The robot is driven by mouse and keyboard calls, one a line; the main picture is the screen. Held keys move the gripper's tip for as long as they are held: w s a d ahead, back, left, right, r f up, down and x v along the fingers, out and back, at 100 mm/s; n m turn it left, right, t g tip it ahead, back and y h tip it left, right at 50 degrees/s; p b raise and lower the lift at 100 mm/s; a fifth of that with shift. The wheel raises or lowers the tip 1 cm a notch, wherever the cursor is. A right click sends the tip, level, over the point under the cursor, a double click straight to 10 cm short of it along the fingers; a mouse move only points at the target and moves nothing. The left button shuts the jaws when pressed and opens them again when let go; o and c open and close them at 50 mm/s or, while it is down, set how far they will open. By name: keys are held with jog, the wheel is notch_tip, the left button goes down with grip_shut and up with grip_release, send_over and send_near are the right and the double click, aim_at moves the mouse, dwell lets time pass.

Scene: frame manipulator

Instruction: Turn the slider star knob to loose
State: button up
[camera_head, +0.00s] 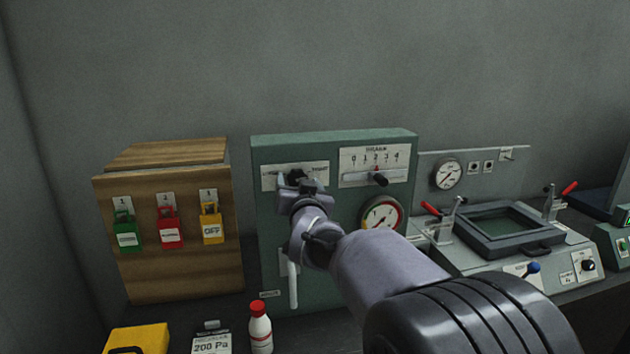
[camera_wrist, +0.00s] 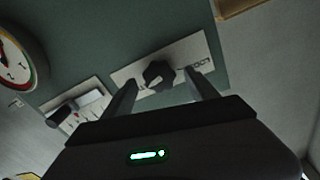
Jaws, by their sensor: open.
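A black star knob (camera_wrist: 158,75) sits on a white label plate on the green panel (camera_head: 330,215). In the wrist view the plate's readable word is "LOOSE", at its right end. My gripper (camera_wrist: 160,88) is open, with one finger to each side of the knob in that view; I cannot tell whether either finger touches it. In the head view my gripper (camera_head: 300,183) is in front of the plate's middle, and only a dark bit of the knob (camera_head: 296,174) shows above it.
Right of the plate is a slider with a black handle (camera_head: 380,179) on a 0 to 4 scale. A round gauge (camera_head: 381,214) sits below it. A wooden box (camera_head: 180,260) with padlocks stands left. A white bottle (camera_head: 260,330) with a red cap stands in front.

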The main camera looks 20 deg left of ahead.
jog(key=shift+w+a, duration=0.2)
jog(key=shift+w, duration=0.2)
jog(key=shift+r, duration=0.1)
jog(key=c, duration=1.4)
